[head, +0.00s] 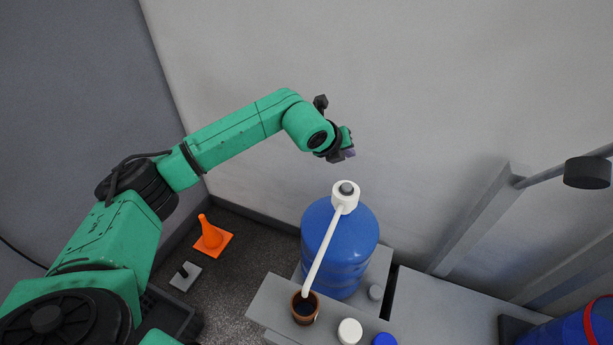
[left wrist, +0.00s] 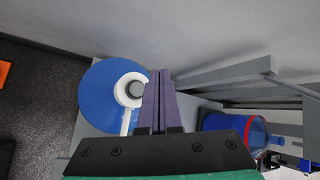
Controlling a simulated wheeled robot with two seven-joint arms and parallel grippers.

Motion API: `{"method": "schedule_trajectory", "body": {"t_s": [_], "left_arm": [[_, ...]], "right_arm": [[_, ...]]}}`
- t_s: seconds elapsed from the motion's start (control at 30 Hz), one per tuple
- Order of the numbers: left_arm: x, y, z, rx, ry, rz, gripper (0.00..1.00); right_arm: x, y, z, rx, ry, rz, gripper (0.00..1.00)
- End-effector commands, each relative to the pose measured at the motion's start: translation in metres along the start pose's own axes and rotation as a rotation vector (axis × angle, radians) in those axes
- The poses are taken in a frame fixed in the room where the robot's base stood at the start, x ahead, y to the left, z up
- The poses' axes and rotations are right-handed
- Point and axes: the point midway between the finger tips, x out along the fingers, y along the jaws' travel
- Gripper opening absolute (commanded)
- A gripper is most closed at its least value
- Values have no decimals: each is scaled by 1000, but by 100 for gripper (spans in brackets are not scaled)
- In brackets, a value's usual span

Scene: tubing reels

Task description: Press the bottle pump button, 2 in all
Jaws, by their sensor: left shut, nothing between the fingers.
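A large blue bottle (head: 340,240) stands upright on a grey stand. It has a white pump head (head: 344,203) with a grey round button (head: 346,188) on top. A long white spout (head: 322,252) runs down toward a brown cup (head: 305,308). My left gripper (head: 348,155) is shut and empty, above and behind the pump button and apart from it. In the left wrist view the closed purple fingers (left wrist: 158,85) point just right of the button (left wrist: 135,89); the blue bottle (left wrist: 97,95) shows below. My right gripper is not in view.
White (head: 349,331) and blue (head: 384,340) caps lie on the grey stand (head: 268,303) near the cup. A grey frame (head: 480,218) is at right, near another blue container (head: 560,333).

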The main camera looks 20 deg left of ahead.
Motion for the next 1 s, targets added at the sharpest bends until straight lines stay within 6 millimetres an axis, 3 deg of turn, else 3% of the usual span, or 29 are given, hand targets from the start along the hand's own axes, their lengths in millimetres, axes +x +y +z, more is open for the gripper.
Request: {"method": "schedule_trajectory", "body": {"t_s": [0.1, 0.47, 0.87, 1.0], "left_arm": [[-1, -6, -3, -22, 1, -2, 0], [4, -2, -6, -24, 1, -1, 0], [44, 27, -35, -24, 1, 1, 0], [58, 37, -46, -24, 1, -2, 0]], "right_arm": [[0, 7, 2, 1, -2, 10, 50], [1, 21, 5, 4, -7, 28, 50], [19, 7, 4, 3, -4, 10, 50], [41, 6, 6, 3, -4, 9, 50]]}}
